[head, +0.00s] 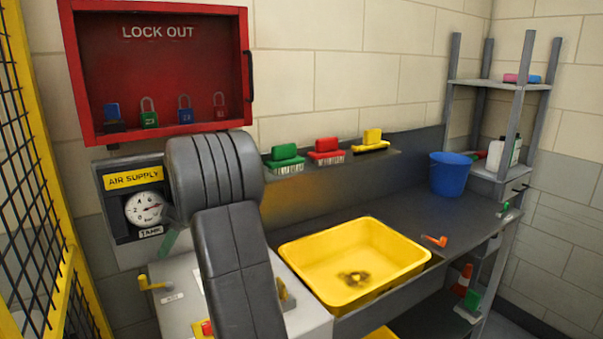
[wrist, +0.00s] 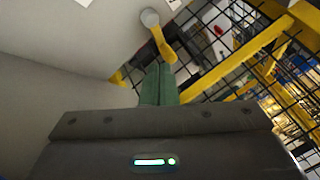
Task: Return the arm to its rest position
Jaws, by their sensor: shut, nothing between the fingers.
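My gripper (wrist: 158,72) shows in the wrist view with its two green fingers together and nothing between them. The fingers point toward a yellow lever (wrist: 160,38) on a round grey base; whether they touch it I cannot tell. In the head view the same kind of yellow lever (head: 152,284) sits on the light grey cabinet, left of my arm. My dark arm fills the centre left and hides most of the gripper; a green finger end shows at its left edge, in front of the air supply panel (head: 110,222).
A red lock-out box (head: 160,70) hangs on the wall behind my arm. A yellow tray (head: 340,250) lies on the bench to the right, with a blue bucket (head: 449,174) and a grey shelf (head: 500,85) beyond. A yellow-framed mesh fence (head: 30,150) stands close on the left.

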